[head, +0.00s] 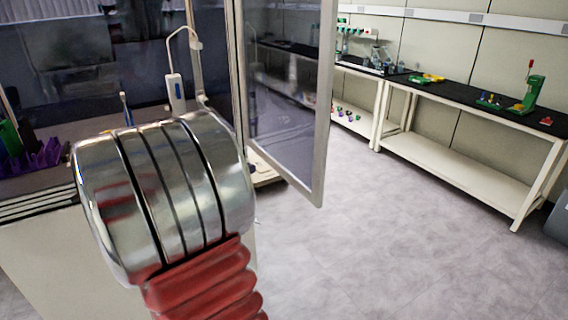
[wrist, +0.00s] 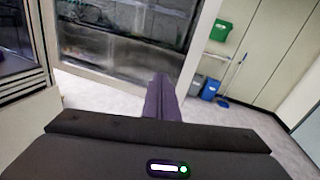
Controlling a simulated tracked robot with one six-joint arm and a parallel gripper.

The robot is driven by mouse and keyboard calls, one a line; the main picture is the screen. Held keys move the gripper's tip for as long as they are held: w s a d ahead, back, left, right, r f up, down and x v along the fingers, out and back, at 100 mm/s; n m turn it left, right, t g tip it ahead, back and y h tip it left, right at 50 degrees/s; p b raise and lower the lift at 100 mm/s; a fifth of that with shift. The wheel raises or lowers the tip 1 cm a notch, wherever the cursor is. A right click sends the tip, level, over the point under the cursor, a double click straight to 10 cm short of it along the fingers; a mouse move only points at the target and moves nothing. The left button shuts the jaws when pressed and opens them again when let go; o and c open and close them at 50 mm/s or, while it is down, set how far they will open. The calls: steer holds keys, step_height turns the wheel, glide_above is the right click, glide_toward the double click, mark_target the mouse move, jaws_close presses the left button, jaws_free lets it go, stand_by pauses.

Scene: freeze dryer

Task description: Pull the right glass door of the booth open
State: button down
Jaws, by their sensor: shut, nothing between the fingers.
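The right glass door (head: 285,90) of the booth, a clear pane in a pale metal frame, stands swung outward at an angle in the head view, with its free edge toward the right. In the wrist view a framed glass pane (wrist: 130,35), seemingly this door, fills the upper middle. My gripper (wrist: 161,85) shows there as dark purple fingers closed together, empty, in front of the pane's lower right part. I cannot tell whether the fingers touch the door. In the head view my own arm hides the gripper and part of the booth opening.
The booth's worktop on the left carries a purple rack (head: 38,160) and a white pipette-like device (head: 175,92). A black-topped bench (head: 460,98) stands along the right wall. Grey floor (head: 400,240) right of the door is clear.

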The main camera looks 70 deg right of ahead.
mark_target(313, 159)
steer(key=s+m+g, duration=0.1)
steer(key=s+m+g+y, duration=0.1)
steer(key=s+a+m+g, duration=0.1)
steer(key=s, duration=0.1)
steer(key=shift+f+y, duration=0.3)
steer(key=shift+f, duration=0.05)
steer(key=x, duration=1.4)
steer(key=shift+d, duration=0.1)
